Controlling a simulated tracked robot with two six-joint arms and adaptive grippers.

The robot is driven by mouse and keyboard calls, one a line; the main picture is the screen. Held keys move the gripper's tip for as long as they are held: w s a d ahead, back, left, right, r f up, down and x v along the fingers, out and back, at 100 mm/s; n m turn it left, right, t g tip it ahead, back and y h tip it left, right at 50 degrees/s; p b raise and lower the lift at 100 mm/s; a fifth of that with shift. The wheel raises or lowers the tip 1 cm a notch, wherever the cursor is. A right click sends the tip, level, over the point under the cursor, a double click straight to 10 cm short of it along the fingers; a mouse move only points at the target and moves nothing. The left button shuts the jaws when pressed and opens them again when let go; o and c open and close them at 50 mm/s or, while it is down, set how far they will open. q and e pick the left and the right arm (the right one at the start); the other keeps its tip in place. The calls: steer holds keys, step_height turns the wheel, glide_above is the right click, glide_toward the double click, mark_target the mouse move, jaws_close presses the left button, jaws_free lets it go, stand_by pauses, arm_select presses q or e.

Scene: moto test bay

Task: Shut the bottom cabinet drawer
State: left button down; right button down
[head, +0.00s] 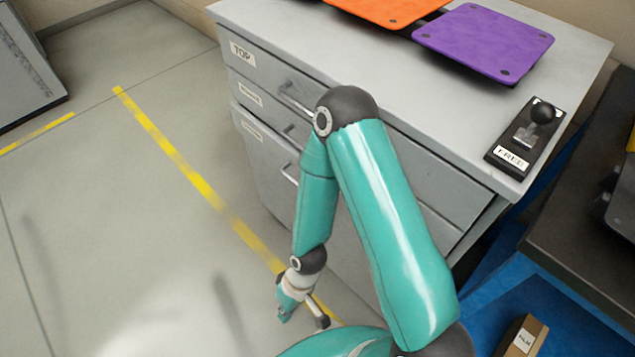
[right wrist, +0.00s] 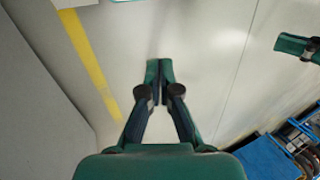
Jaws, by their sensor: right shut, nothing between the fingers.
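The grey cabinet (head: 420,70) has three stacked drawers, the upper one labelled TOP. The bottom drawer (head: 262,165) is the lowest front, with a small label and a bar handle (head: 290,175). My right gripper (head: 284,311) hangs low in front of the cabinet, apart from the bottom drawer's handle. In the right wrist view the right gripper (right wrist: 160,72) is shut and empty over the floor. A teal part at the upper right there appears to be my left gripper (right wrist: 295,45); its jaws are unclear.
Orange (head: 385,8) and purple (head: 483,42) panels and a black lever unit (head: 526,135) are on the cabinet top. A dark bench (head: 590,220) stands at the right. The floor left of the cabinet is clear, with a yellow line (head: 190,175).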

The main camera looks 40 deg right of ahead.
steer(key=w+d+r+n+h+p, duration=0.2)
steer(key=w+d+r+n+h, duration=0.15)
steer(key=r+n, duration=0.4)
steer(key=w+d+r+n+t+h+p, duration=0.1)
steer(key=w+d+r+n+h+p, duration=0.3)
steer(key=r, duration=0.6)
steer(key=w+d+r+n+h+b, duration=0.1)
steer(key=w+d+r+n+h, duration=0.2)
steer(key=w+r+n+h, duration=0.45)
steer(key=shift+y, duration=0.8)
steer(key=d+f, duration=0.2)
steer(key=d, duration=0.1)
steer(key=s+d+f, duration=0.1)
steer(key=d, duration=0.2)
steer(key=s+d+f+b, duration=0.1)
steer(key=d+f, duration=0.1)
steer(key=d, duration=0.1)
steer(key=shift+s+d+f, duration=0.1)
steer(key=shift+d+f, duration=0.1)
steer(key=shift+f, duration=0.1)
steer(key=shift+d, duration=0.65)
steer(key=shift+d, duration=0.1)
